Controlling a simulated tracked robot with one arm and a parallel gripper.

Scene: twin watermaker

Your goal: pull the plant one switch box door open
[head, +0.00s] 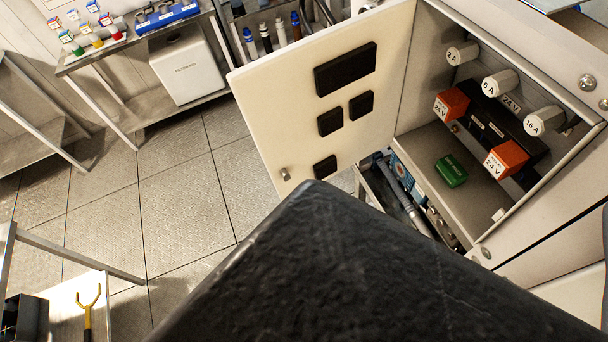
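The switch box (450,178) stands at the upper right, tilted in the picture, with its inside in plain view. Its cream door (290,105) stands wide open to the left, with black rectangular panels on the face I see. A small metal latch (285,174) is near the door's lower left corner. A large black textured block, which looks like part of my gripper (325,200), fills the bottom middle. Its upper tip is close to the door's lower edge; I cannot tell if they touch. No separate fingertips show, and nothing held is visible.
Inside the box are orange 24 V blocks (506,159), white fuses (500,83) and a green block (451,171). A bench with a white container (187,68) stands at upper left. A yellow forked tool (88,312) is at lower left. Tiled floor (185,200) is clear between.

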